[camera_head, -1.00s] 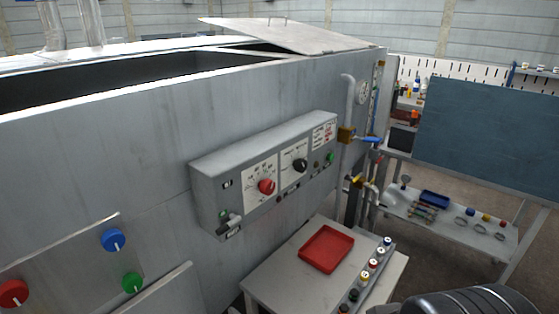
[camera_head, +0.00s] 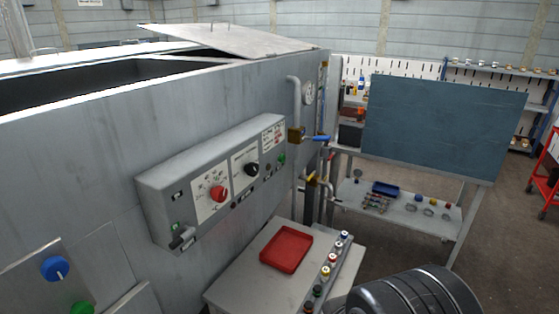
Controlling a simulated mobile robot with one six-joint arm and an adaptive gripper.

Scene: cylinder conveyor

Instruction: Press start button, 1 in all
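A grey control box (camera_head: 150,188) is mounted on the side of the large metal tank. It carries a red knob (camera_head: 218,194), a black knob (camera_head: 251,169) and a small green button (camera_head: 282,159) near its right end. A small green part (camera_head: 174,227) sits beside a switch at its lower left end. I cannot read the labels, so I cannot tell which one is the start button. My gripper is out of view.
A grey table (camera_head: 240,286) below the box holds a red tray (camera_head: 287,249) and a row of small coloured-top items (camera_head: 332,258). A blue knob (camera_head: 54,268) and a green knob (camera_head: 82,308) are at lower left. A blue-handled valve (camera_head: 318,138) sticks out right of the box.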

